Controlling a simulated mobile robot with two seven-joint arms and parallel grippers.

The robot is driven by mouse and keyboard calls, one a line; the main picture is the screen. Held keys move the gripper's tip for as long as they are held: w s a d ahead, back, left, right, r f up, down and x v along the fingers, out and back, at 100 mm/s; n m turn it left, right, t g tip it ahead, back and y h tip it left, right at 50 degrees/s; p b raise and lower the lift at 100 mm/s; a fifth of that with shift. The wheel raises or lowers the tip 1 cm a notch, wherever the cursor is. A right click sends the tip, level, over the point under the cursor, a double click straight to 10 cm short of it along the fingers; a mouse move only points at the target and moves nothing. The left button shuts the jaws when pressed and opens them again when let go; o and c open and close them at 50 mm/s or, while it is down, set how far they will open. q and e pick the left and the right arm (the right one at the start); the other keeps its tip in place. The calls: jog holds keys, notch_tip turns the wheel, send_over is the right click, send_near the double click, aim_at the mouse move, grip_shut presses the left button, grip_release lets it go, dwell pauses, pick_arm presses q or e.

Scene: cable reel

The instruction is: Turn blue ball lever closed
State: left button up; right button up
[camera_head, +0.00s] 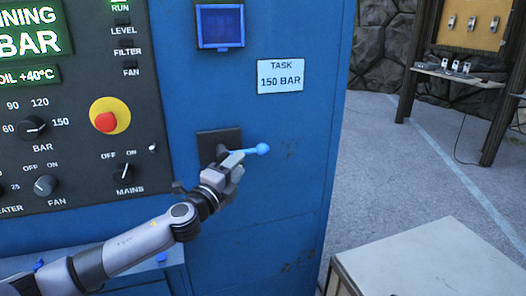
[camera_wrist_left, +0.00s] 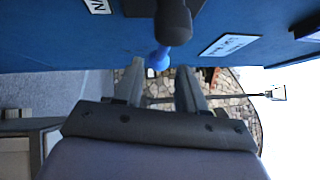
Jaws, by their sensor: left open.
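The blue ball lever (camera_head: 262,149) sticks out to the right, roughly level, from a dark square plate (camera_head: 211,140) on the blue cabinet front. My left gripper (camera_head: 236,161) is open, close to the lever's arm and left of the ball; it hides part of the lever and plate. In the left wrist view the blue ball (camera_wrist_left: 160,56) shows between and just beyond the fingertips of my left gripper (camera_wrist_left: 159,72), with a dark rounded part (camera_wrist_left: 173,22) in front of it. I cannot tell whether the fingers touch the lever. My right gripper is not in view.
The control panel at left holds a red stop button on a yellow disc (camera_head: 109,116) and several knobs, including the mains knob (camera_head: 124,170). A "150 BAR" sign (camera_head: 281,76) is above the lever. A pale table (camera_head: 440,262) stands at lower right.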

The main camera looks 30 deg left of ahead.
aim_at(250, 152)
pick_arm(q)
jog(key=shift+w+a+r+p, duration=0.1)
jog(key=shift+w+r+p, duration=0.1)
jog(key=shift+w, duration=1)
jog(key=shift+w+a+r+p, duration=0.1)
jog(key=shift+w+r+p, duration=0.1)
jog(key=shift+w, duration=1)
jog(key=shift+w+a+r+p, duration=0.1)
jog(key=shift+w+r, duration=0.1)
jog(key=shift+w, duration=1)
grip_shut()
